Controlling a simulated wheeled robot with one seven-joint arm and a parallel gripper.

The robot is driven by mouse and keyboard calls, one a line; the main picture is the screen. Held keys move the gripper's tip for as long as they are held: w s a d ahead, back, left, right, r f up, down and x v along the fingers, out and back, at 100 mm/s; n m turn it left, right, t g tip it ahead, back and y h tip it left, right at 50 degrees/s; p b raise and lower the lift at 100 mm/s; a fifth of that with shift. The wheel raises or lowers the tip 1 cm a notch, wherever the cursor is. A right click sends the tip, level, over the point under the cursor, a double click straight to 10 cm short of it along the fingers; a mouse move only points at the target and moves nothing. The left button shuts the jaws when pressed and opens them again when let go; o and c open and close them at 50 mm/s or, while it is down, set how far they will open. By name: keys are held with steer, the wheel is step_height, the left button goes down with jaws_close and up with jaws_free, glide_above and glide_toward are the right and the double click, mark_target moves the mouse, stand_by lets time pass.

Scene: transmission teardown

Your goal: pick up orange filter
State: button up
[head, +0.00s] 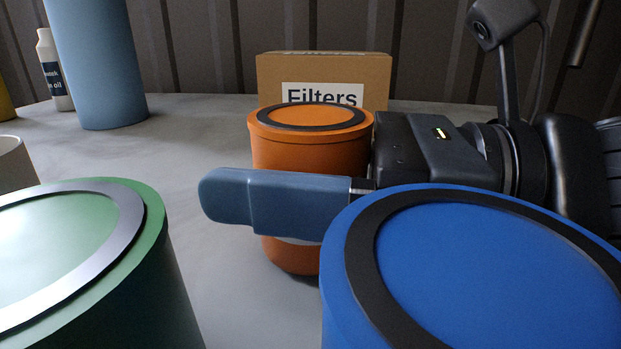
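The orange filter (312,150) is an upright can with a dark ring on its top, in the middle of the head view. My gripper (262,203) comes in from the right, lying level. One blue-grey finger passes across the near side of the filter, and its tip reaches past the filter's left edge. The other finger is hidden, apparently behind the filter. I cannot tell whether the fingers touch the filter. The filter's lower right is hidden by the blue can, and its base appears to be at table level.
A large blue can (480,270) stands close at the front right and a green can (80,260) at the front left. A cardboard box marked "Filters" (375,80) stands behind. A tall blue-grey cylinder (100,65) and a white bottle (55,80) stand at back left. The grey table (190,150) is clear left of the filter.

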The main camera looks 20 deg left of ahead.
steer(key=c, duration=0.8)
steer(key=shift+o, duration=0.2)
